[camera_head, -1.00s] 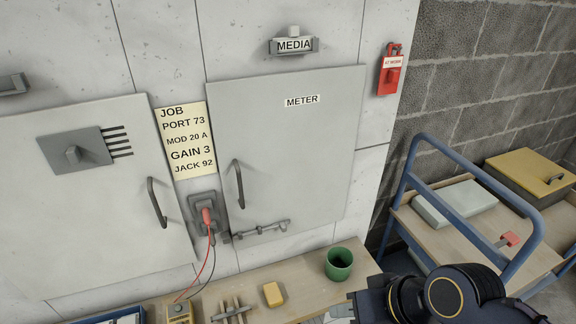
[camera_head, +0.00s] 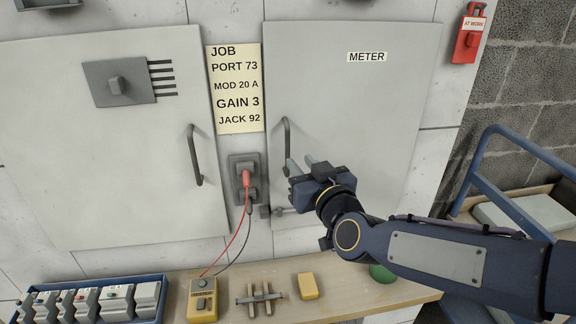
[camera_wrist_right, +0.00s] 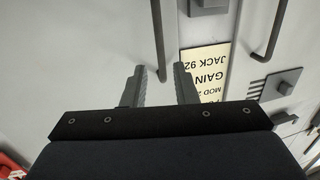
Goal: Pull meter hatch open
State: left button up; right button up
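The meter hatch (camera_head: 350,110) is a grey door labelled METER, lying flush in the pale wall and shut. Its dark bar handle (camera_head: 286,145) is upright near the door's left edge. My right gripper (camera_head: 302,166) is in front of the handle's lower part, its two grey fingers apart and pointing at the door. In the right wrist view, the handle (camera_wrist_right: 158,38) lines up with the gap between the fingers (camera_wrist_right: 161,80). I cannot tell whether the fingertips reach around it. Nothing is clamped. A latch bar below the hatch is partly hidden by my right arm. My left gripper is not in view.
A second hatch with a handle (camera_head: 194,156) is at left. Red and black leads run from a socket (camera_head: 244,180) to a yellow meter (camera_head: 202,300). The bench holds a yellow block (camera_head: 308,286) and a green cup (camera_head: 382,273). A blue-railed cart (camera_head: 540,150) stands at right.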

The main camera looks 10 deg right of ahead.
aim_at(289, 148)
jog(key=shift+t, duration=0.3)
jog(key=x, duration=0.8)
jog(key=shift+a+b, duration=0.1)
jog(key=shift+b, duration=0.3)
grip_shut()
